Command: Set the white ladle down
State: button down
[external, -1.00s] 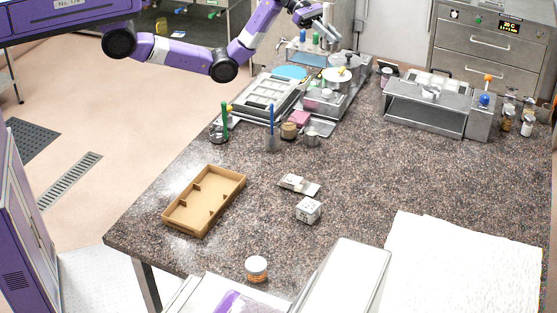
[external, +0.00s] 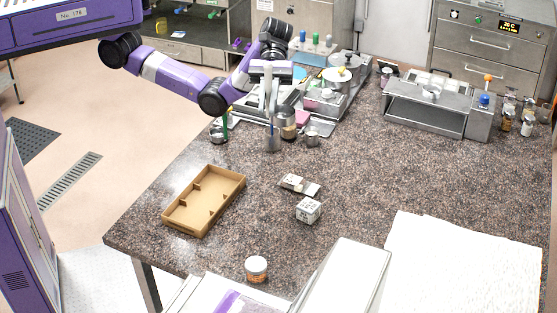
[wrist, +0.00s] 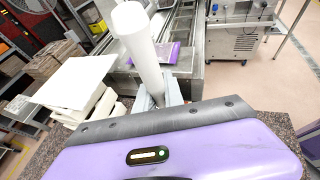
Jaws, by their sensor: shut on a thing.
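My gripper (external: 268,104) hangs pointing down over the far left part of the speckled table, near the small pots. In the wrist view the white ladle (wrist: 139,45) shows as a thick, pale, round shaft. My gripper also shows in the wrist view (wrist: 160,98), its grey fingers shut around the shaft's near end. The rest of the ladle is hidden or out of view. In the external view I cannot clearly separate the ladle from the pale fingers. I cannot tell whether it touches anything below.
The middle right of the speckled table (external: 400,180) is clear.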

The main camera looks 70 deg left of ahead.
jog(key=s+d+m+g, duration=0.2)
jog(key=s+d, duration=0.1)
jog(key=s, duration=0.4)
jog(key=shift+y, duration=0.4)
jog(key=f, duration=3.8)
jog(key=shift+w+a, duration=0.2)
jog(key=c, duration=1.4)
grip_release()
jog(key=shift+f, duration=0.1)
jog(key=shift+c, duration=0.2)
jog(key=shift+w+a+r, duration=0.2)
jog(key=shift+a, duration=0.05)
jog(key=v, duration=1.1)
jog(key=shift+a+r+b, duration=0.15)
jog(key=shift+a+b, duration=0.05)
jog(key=shift+b, duration=0.2)
